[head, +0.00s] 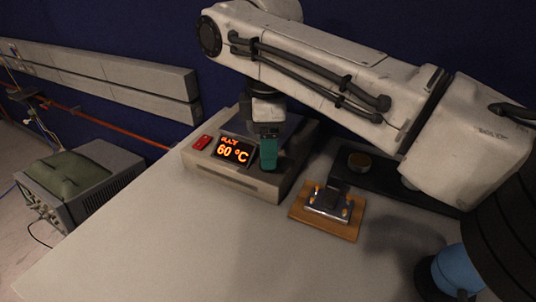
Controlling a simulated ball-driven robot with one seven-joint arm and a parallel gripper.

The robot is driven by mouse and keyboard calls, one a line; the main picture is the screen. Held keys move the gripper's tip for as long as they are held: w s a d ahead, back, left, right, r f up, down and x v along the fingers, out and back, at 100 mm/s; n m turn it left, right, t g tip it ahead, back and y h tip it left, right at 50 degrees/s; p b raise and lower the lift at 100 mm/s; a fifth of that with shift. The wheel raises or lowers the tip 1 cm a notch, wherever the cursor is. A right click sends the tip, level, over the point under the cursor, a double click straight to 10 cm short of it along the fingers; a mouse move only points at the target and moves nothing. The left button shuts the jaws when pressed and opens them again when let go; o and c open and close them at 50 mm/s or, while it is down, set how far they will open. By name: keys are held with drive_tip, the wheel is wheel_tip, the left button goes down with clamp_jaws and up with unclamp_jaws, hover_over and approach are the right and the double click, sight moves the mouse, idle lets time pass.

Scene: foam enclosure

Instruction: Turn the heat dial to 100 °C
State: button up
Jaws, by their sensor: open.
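The heating unit (222,181) is a beige box on the table. Its lit orange display (233,151) reads 60 °C, with a smaller word above it that is hard to read. A red switch (202,142) sits left of the display. My gripper (268,160) points down over the front panel, just right of the display, with a green finger part in front of it. The heat dial is hidden, and I cannot tell whether the fingers are around it or touching it. The gripper is open.
A wooden board (343,229) with a metal piece and small brass parts lies right of the heater. A dark tray (385,182) with a round brown-topped item is behind it. The table's front left is clear. A grey instrument (105,184) stands beyond the left edge.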

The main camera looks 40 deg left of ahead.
drive_tip(key=shift+f, duration=1.2)
drive_tip(key=shift+c, duration=0.2)
drive_tip(key=c, duration=1)
drive_tip(key=shift+r+p, duration=0.1)
drive_tip(key=shift+p, duration=0.25)
